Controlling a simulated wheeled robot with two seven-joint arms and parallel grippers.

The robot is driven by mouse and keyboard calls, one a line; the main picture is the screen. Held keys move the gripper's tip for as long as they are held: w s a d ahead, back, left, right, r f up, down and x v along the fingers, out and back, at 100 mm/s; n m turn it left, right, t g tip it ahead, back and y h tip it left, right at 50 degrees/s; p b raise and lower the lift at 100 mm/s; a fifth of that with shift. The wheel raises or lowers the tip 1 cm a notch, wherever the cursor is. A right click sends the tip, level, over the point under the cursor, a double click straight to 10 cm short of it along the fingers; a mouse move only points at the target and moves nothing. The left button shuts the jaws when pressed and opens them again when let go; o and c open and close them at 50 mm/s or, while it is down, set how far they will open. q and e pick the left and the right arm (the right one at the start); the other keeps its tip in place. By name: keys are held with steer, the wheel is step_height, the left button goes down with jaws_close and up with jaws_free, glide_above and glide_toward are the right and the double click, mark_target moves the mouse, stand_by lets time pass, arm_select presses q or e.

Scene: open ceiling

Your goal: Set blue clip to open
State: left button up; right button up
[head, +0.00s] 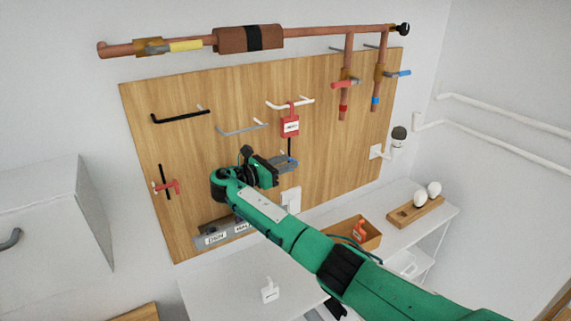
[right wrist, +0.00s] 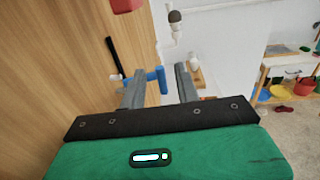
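The blue clip (right wrist: 161,80) shows in the right wrist view as a short blue handle with a blue crosspiece, beside an upright black bar (right wrist: 115,56) on the wooden board. My right gripper (right wrist: 162,85) is open, with one grey finger on each side of the blue handle. The handle's end stands in the gap, apart from the right finger; I cannot tell whether the left finger touches the crosspiece. In the head view my right gripper (head: 287,163) is at the board's lower middle and mostly covers the clip. My left gripper is not in view.
The wooden board (head: 200,150) carries several hooks, a red tag (head: 290,125) just above my gripper and a red clip (head: 167,187) at left. A copper pipe (head: 330,34) runs along the top. A shelf with a wooden box (head: 372,238) stands at lower right.

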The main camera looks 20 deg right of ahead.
steer(key=b+v, duration=0.5)
steer(key=v, duration=0.8)
steer(key=shift+a+b, duration=0.2)
steer(key=shift+b, duration=0.15)
